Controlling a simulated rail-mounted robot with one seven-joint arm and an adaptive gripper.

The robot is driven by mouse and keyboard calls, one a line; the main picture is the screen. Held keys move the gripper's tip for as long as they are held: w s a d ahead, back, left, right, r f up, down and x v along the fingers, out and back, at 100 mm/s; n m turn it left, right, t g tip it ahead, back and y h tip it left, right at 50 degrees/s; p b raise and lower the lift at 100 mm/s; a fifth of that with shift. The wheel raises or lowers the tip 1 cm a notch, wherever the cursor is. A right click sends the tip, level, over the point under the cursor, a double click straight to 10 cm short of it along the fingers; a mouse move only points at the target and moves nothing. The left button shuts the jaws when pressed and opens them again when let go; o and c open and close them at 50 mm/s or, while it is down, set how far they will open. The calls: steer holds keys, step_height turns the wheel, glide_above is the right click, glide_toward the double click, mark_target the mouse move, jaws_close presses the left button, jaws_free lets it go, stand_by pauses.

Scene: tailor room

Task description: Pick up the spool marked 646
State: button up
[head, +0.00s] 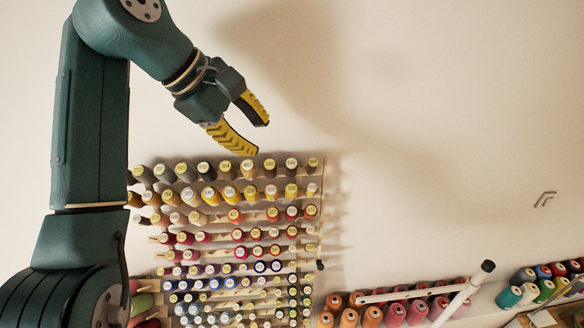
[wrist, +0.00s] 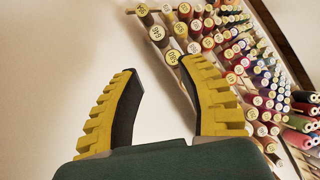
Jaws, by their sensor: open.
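Spools with numbered yellow and white end caps stick out in rows from a wall rack (head: 322,190). The cap numbers are small and blurred, so I cannot tell for certain which spool is marked 646. My gripper (head: 261,136) is open and empty, just above the rack's top row in the head view. In the wrist view my gripper (wrist: 158,66) has its two yellow fingers spread apart.
The spools stand close together in several rows. Larger coloured cones (head: 395,314) and a white rod (head: 465,290) are at the lower right. More cones (head: 545,288) stand farther right. A small hook (head: 545,199) is on the wall.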

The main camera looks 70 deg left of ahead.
mark_target(291, 170)
steer(key=shift+o, duration=0.2)
steer(key=p+x, duration=0.2)
steer(key=x, duration=1.1)
steer(key=shift+w+f, duration=0.15)
steer(key=shift+f, duration=0.25)
steer(key=shift+r, duration=0.1)
steer(key=c, duration=0.7)
